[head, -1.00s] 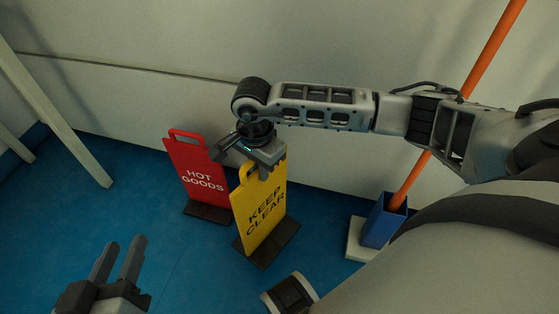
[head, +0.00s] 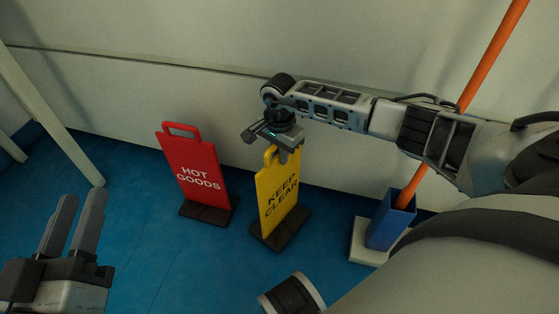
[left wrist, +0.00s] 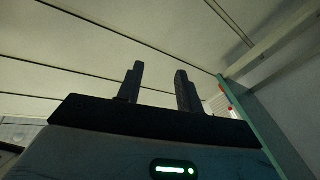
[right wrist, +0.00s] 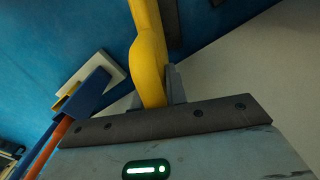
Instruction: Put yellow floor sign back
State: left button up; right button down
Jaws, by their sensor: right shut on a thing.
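The yellow KEEP CLEAR floor sign (head: 278,196) stands upright on its dark base (head: 280,228), close to the wall. My right gripper (head: 284,152) is at the top of it and is shut on its handle. In the right wrist view the yellow handle (right wrist: 150,60) lies between the fingers, which it partly hides. My left gripper (head: 75,225) is at the lower left of the head view, with its two fingers apart and nothing between them. The left wrist view also shows those spread, empty fingers (left wrist: 158,88).
A red HOT GOODS sign (head: 193,172) stands just left of the yellow sign, with a narrow gap. A blue holder (head: 390,222) with an orange pole (head: 488,60) stands to the right. A pale post (head: 50,115) is at left.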

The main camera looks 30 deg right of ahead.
pick_arm(q)
jog(key=shift+w+a+r+m+t, duration=0.15)
jog(key=shift+w+r+m+t, duration=0.1)
jog(key=shift+r+m+t, duration=0.45)
pick_arm(e)
jog(key=shift+a+f, duration=0.1)
jog(key=shift+f, duration=0.65)
jog(key=c, duration=1.4)
grip_release()
jog(key=shift+f, duration=0.1)
pick_arm(q)
jog(key=shift+r, duration=0.15)
